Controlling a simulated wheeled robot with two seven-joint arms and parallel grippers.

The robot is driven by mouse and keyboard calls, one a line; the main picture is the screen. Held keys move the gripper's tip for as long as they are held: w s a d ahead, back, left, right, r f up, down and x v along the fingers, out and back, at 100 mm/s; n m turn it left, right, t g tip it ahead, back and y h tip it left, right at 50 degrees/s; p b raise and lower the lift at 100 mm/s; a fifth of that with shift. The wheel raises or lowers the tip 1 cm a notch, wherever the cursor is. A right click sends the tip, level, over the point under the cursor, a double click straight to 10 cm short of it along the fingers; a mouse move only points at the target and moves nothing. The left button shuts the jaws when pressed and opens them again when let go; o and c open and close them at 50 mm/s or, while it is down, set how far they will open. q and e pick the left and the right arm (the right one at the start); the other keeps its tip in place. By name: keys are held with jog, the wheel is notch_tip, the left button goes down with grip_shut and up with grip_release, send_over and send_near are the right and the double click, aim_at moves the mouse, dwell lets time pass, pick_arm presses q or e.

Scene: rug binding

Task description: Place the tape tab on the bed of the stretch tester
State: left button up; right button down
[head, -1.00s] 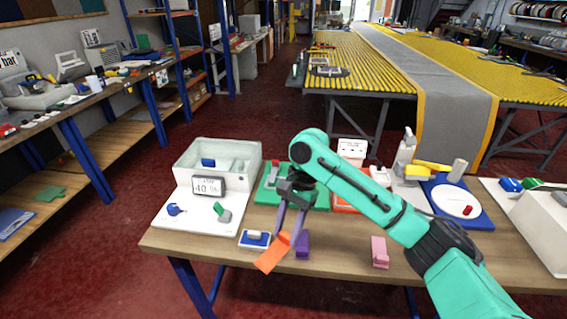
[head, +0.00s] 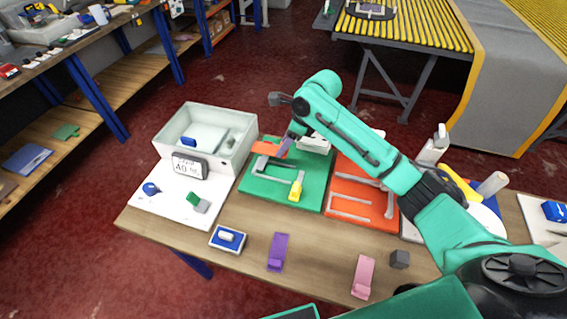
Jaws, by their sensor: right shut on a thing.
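My right gripper (head: 286,144) is shut on an orange tape tab (head: 267,149). The tab is above the back left part of a green-based device (head: 258,184) with grey rails and a yellow block (head: 296,191). This device looks like the stretch tester, though no label can be read on it. The tab hides part of the device's back edge, and I cannot tell whether it touches the device. My left gripper is not in view.
A white bin unit (head: 165,140) with a "40" display stands left. An orange-based device (head: 345,208) stands right of the green one.

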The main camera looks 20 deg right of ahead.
jog(key=f, duration=1.1)
jog(key=shift+w+d+p, duration=0.2)
jog(key=shift+d+p, duration=0.05)
jog(key=shift+p, duration=0.15)
jog(key=shift+c, duration=2.1)
grip_release()
jog(key=v, duration=1.2)
jog(key=shift+b, duration=0.4)
